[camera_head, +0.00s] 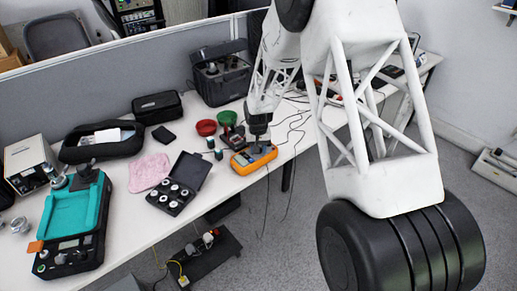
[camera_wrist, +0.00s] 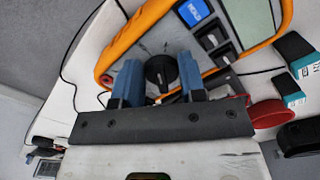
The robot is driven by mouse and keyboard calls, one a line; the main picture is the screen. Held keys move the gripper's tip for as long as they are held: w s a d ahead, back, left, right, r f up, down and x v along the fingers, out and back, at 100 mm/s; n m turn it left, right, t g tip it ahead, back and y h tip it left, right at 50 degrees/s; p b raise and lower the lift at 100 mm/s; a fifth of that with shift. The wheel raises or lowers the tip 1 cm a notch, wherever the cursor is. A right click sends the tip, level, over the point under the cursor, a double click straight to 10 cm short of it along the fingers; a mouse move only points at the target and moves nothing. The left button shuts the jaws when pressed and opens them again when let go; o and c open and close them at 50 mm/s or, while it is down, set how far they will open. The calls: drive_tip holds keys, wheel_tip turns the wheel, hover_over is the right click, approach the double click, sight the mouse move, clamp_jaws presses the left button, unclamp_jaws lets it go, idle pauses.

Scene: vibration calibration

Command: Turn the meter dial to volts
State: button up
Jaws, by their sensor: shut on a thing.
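The meter is an orange-edged multimeter (camera_head: 254,159) lying on the white table, and it fills the top of the wrist view (camera_wrist: 150,35). Its round black dial (camera_wrist: 160,71) shows in the wrist view between two blue fingertips. My gripper (camera_wrist: 158,82) is shut on the dial, with one finger on each side. In the head view my gripper (camera_head: 258,137) is right over the meter and hides the dial. Several dark buttons (camera_wrist: 212,40) and a blue button (camera_wrist: 195,12) sit beside the dial. The dial's markings are too small to read.
A black case of round weights (camera_head: 178,186) lies open left of the meter. Red and green bowls (camera_head: 206,127) and small dark blocks stand behind it. Thin cables (camera_head: 294,125) lie right of the meter and hang over the table's front edge. A teal-topped device (camera_head: 75,220) stands far left.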

drive_tip(key=shift+a+m, duration=0.1)
drive_tip(key=shift+m, duration=1.6)
drive_tip(key=o, duration=0.9)
drive_tip(key=shift+r, duration=0.1)
drive_tip(key=shift+r, duration=3.85)
drive_tip(key=shift+r, duration=0.1)
